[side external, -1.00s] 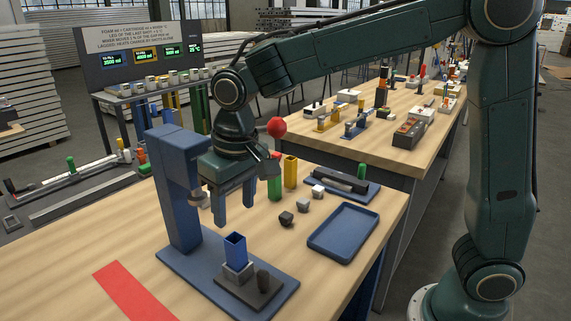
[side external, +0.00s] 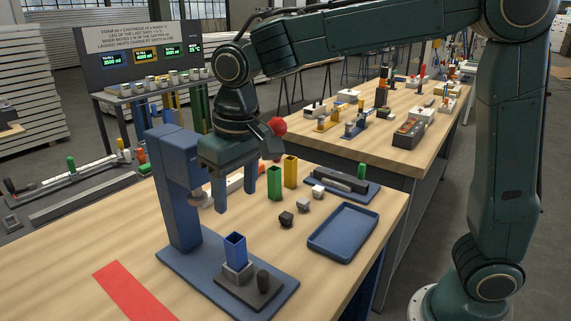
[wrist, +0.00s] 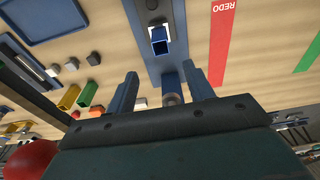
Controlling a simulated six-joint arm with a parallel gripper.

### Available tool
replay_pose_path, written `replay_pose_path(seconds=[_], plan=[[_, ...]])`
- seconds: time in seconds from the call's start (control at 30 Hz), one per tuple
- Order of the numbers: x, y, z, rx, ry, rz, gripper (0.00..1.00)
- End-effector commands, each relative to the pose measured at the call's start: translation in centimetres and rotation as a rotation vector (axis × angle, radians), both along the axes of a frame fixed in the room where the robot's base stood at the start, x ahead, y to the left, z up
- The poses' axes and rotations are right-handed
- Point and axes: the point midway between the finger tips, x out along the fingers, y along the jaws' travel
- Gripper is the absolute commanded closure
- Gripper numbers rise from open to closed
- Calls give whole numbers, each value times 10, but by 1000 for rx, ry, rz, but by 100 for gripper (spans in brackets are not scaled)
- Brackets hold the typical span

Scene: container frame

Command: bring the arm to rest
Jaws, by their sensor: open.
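My gripper (side external: 235,190) is open and empty. It hangs above the table beside the blue press stand (side external: 176,205), with its fingers pointing down. The wrist view shows the two fingers spread apart (wrist: 163,88) with nothing held between them. A blue square tube (side external: 235,249) stands upright in a grey holder (side external: 237,273) on the stand's base, below and apart from the fingers. The tube also shows in the wrist view (wrist: 159,40).
Green (side external: 275,184) and yellow (side external: 290,171) tubes stand behind my gripper. Small dark and pale blocks (side external: 303,205) and a blue tray (side external: 343,231) lie to the right. A red ball (side external: 277,126) shows near the wrist. A red strip (side external: 133,292) marks the front left.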

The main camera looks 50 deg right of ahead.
Motion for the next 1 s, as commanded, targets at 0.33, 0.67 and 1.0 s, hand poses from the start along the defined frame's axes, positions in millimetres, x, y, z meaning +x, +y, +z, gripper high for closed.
replay_pose_path(seconds=[0.33,0.67,1.0], plan=[[-36,-25,6,-3,-16,42,48],[-82,-77,23,20,-114,33,48],[-140,-122,25,26,-238,13,48]])
